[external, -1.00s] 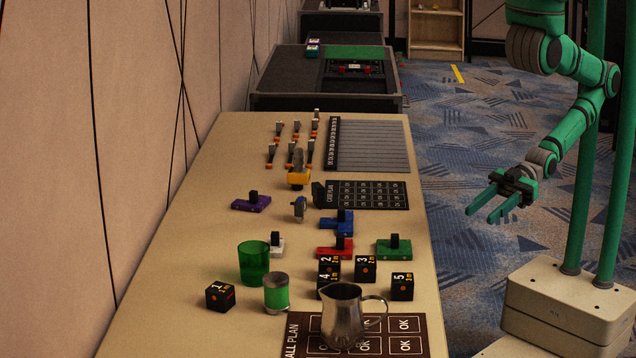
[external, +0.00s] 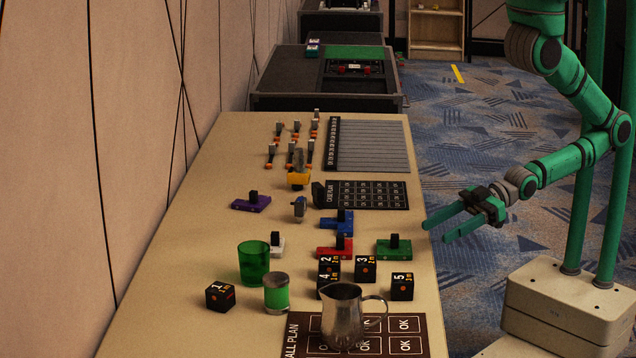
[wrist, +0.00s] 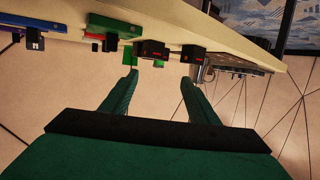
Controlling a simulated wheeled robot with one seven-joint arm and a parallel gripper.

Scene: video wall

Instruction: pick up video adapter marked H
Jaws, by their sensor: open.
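I cannot read a letter H on any piece, so I cannot tell which one is the video adapter marked H. Several small grey-and-orange connector pieces (external: 292,150) stand in rows at the table's far left in the external view. A small grey-blue piece (external: 299,208) stands mid-table, and a yellow-based piece (external: 298,177) is behind it. My gripper (external: 434,232) is open and empty at the table's right edge. In the wrist view, its two green fingers (wrist: 160,82) are spread with nothing held between them, and the table appears along the top.
Purple (external: 251,203), blue (external: 338,224), red (external: 335,251) and green (external: 394,250) blocks with black knobs stand mid-table. Several black numbered cubes (external: 402,287), a green cup (external: 253,263), a green-banded jar (external: 276,294) and a metal jug (external: 342,318) are nearer. A striped board (external: 370,147) lies behind.

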